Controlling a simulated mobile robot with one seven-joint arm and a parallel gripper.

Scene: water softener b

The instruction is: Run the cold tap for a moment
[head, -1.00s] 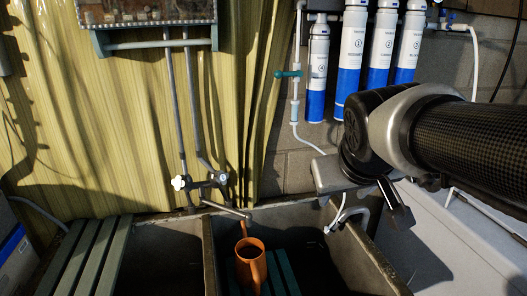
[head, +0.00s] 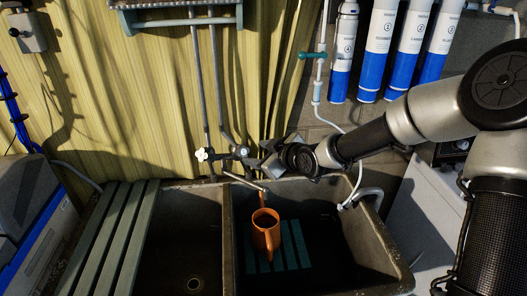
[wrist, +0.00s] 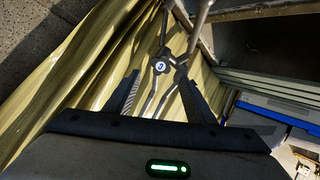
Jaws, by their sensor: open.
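The tap (head: 225,157) stands on the wall above the twin sink, with two pipes running up from it. Its left handle (head: 203,154) is white. Its right handle (head: 243,151) is close to my gripper (head: 266,156). In the wrist view, my gripper (wrist: 160,92) is open, and a round knob with a blue centre (wrist: 160,67) shows between and just beyond the fingertips. Contact cannot be told. The spout (head: 246,181) reaches over the right basin. An orange jug (head: 266,234) stands upright below it; no water stream is visible.
The jug stands on a green slatted rack (head: 292,250) in the right basin (head: 378,250). Green slats (head: 112,235) cover part of the left basin. Blue and white filter cartridges (head: 380,50) and a teal valve (head: 312,55) hang behind my arm. A yellow curtain (head: 130,100) backs the tap.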

